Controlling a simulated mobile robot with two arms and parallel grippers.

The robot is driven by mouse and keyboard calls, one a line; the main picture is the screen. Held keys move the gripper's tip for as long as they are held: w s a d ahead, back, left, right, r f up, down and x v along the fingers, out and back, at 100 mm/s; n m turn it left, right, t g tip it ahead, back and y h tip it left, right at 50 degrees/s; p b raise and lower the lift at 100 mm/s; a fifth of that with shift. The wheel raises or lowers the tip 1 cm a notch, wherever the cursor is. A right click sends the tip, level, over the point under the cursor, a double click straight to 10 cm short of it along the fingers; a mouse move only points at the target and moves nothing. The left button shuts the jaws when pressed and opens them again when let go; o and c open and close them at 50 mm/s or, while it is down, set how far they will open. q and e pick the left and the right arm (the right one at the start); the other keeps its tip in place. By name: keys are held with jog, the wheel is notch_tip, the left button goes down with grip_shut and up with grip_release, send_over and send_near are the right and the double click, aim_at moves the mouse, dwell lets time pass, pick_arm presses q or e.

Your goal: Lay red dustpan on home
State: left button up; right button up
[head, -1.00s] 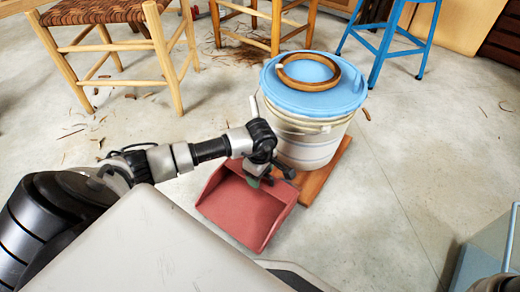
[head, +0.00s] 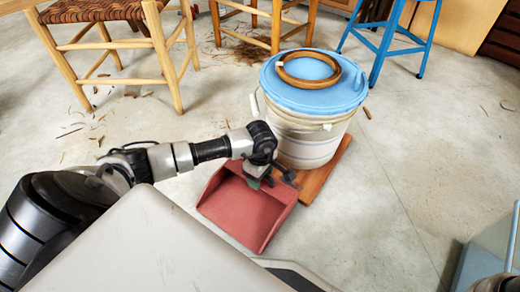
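A red dustpan (head: 246,212) lies on the concrete floor in the middle of the head view, beside the wooden board under the bucket. My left gripper (head: 268,180) is over the back part of the dustpan, at its upper right. The gripper's fingers are small and partly hidden, so I cannot tell whether they are open or shut, or whether they touch the dustpan. The dustpan's handle is not clearly visible. No place marked as home can be made out.
A white bucket (head: 308,146) with a blue lid (head: 313,92) and a brown ring (head: 308,70) stands on a wooden board (head: 318,180). Wooden chairs (head: 165,60) and a blue stool (head: 402,40) stand behind. A grey-blue box (head: 490,245) is at lower right. Floor right of the dustpan is clear.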

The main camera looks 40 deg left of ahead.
pick_arm(q)
jog(key=shift+f, duration=0.3)
jog(key=o, duration=1.6)
jog(key=shift+r+p, duration=2.95)
jog(key=shift+r, duration=0.6)
